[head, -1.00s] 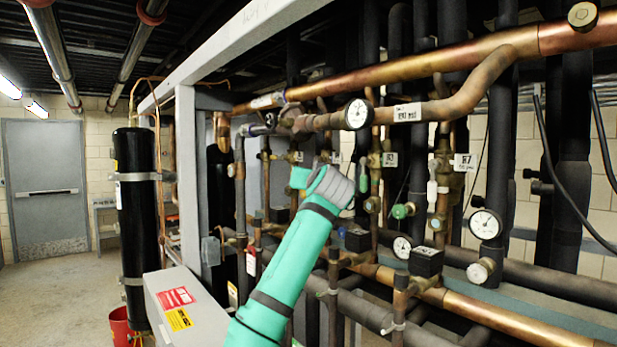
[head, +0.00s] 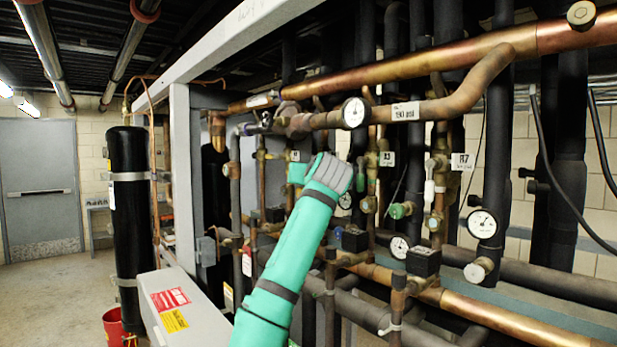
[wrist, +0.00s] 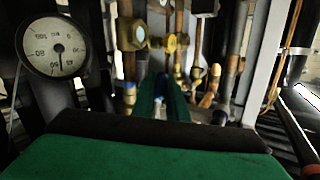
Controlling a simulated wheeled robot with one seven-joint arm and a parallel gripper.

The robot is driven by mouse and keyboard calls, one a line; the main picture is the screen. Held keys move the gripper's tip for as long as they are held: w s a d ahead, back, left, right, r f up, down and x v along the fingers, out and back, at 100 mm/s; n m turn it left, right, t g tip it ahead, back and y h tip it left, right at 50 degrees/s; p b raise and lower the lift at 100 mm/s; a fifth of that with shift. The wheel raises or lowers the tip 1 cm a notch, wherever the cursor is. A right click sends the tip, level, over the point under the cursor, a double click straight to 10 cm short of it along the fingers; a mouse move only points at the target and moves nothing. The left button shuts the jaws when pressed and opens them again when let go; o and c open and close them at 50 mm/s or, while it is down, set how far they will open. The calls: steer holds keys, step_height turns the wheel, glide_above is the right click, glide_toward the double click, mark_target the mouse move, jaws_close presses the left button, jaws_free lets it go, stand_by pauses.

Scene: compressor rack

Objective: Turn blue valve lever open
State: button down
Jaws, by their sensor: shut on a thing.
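In the wrist view the green fingers of my gripper (wrist: 164,98) are closed around a narrow blue piece, which looks like the blue valve lever (wrist: 161,82). Only a small part of the lever shows between the fingers. In the head view my gripper (head: 298,172) is among the pipes, left of my grey wrist, and hides the lever there. The valve body under the lever and the lever's exact angle cannot be made out.
A pressure gauge (wrist: 54,46) is close on the left in the wrist view. Copper pipe (head: 460,65) runs above my arm. A green valve knob (head: 400,210) and black boxes lie to its right. A grey cabinet (head: 178,300) stands at lower left, with open floor beyond.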

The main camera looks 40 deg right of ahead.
steer(key=s+n+g+y, duration=0.1)
steer(key=g, duration=0.1)
steer(key=shift+s+f+g, duration=0.1)
steer(key=shift+s+g, duration=0.1)
steer(key=shift+g, duration=0.2)
steer(key=c, duration=1.7)
jaws_free()
steer(key=shift+c, duration=0.2)
steer(key=shift+s, duration=0.1)
steer(key=shift+d, duration=0.15)
